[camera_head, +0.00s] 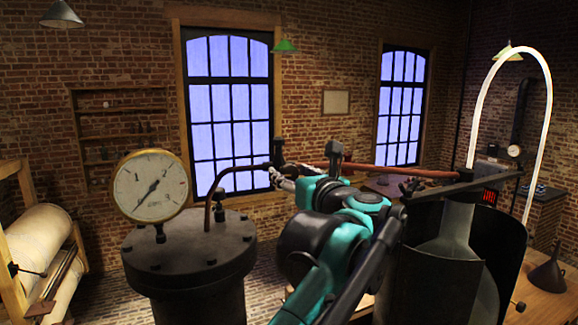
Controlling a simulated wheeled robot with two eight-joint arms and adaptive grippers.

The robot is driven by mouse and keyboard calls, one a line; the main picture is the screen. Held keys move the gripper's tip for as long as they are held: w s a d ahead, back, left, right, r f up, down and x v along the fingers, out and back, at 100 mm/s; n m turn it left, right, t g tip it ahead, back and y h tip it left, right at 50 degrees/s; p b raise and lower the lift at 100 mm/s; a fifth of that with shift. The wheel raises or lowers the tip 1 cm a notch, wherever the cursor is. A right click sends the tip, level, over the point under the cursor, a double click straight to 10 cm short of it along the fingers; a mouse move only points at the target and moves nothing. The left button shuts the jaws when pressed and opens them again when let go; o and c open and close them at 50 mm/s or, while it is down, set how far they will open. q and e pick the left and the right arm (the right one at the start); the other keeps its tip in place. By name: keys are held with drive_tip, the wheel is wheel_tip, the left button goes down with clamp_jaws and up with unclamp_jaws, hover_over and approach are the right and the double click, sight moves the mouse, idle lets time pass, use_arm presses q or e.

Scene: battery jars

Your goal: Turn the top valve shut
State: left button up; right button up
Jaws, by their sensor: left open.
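A dark valve fitting (279,152) stands upright at the right end of a thin bent pipe (238,168), in front of the left window. A second small fitting (334,152) stands to its right, where a reddish pipe (395,168) begins. I cannot tell for sure which is the top valve, or how far it is turned. My left gripper (284,178) is at the end of my teal and black arm, just below and close to the dark fitting. It is open; its fingers are small and partly merge with the pipe end, so contact is unclear. My right gripper is not identifiable.
A round pressure gauge (151,186) and a dark lidded vessel (188,250) stand at left. A large open dark cylinder (508,235) with a glass-like vessel inside stands at right. A funnel (548,272) sits on the wooden table at far right. Fabric rolls (38,240) are at far left.

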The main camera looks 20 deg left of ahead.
use_arm(q)
drive_tip(key=shift+w+a, duration=0.5)
drive_tip(key=shift+s, duration=0.1)
drive_tip(key=c, duration=1.1)
drive_tip(key=shift+c, duration=0.2)
